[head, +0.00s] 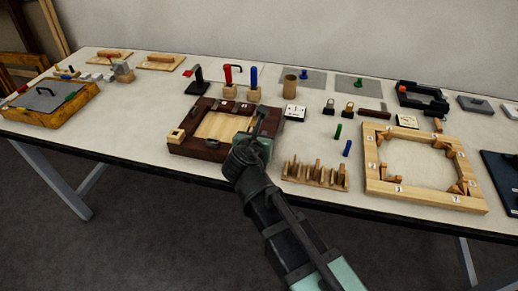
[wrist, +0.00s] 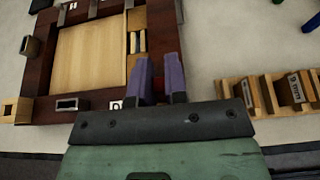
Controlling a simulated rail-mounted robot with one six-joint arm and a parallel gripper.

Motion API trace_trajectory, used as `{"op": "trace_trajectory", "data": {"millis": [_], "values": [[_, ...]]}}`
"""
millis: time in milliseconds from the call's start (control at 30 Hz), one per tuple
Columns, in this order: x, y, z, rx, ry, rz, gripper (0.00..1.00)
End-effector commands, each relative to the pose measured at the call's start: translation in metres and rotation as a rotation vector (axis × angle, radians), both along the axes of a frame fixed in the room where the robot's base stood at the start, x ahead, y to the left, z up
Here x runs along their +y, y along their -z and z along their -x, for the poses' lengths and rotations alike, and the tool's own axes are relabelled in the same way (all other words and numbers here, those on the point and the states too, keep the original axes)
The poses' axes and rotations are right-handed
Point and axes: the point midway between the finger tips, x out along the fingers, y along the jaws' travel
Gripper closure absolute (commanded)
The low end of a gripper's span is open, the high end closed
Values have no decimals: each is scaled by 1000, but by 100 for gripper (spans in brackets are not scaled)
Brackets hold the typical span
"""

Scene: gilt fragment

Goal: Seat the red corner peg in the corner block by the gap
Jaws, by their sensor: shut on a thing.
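A red peg (head: 228,74) stands upright in a small wooden block (head: 229,91) behind the dark frame. The dark wooden frame (head: 182,150) has a pale floor and shows in the wrist view (wrist: 75,104). A pale corner block with a dark opening (head: 176,136) sits at its left corner, also in the wrist view (wrist: 14,111). My gripper (head: 262,118) is low over the frame's right side.
A blue peg (head: 254,77) stands right of the red one. A slotted wooden rack (head: 314,178) and a large pale frame (head: 420,195) lie to the right. The table is clear along the front left.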

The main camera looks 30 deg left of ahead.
Motion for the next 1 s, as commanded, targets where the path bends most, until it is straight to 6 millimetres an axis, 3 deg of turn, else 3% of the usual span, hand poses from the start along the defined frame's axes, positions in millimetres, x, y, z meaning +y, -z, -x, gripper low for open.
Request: {"op": "trace_trajectory", "data": {"millis": [33,367,400,533,867,1000], "values": [[0,9,0,0,0,0,100],[0,9,0,0,0,0,100],[0,7,0,0,0,0,82],[0,7,0,0,0,0,62],[0,0,0,0,0,0,61],[-10,-11,22,1,-2,0,61]]}}
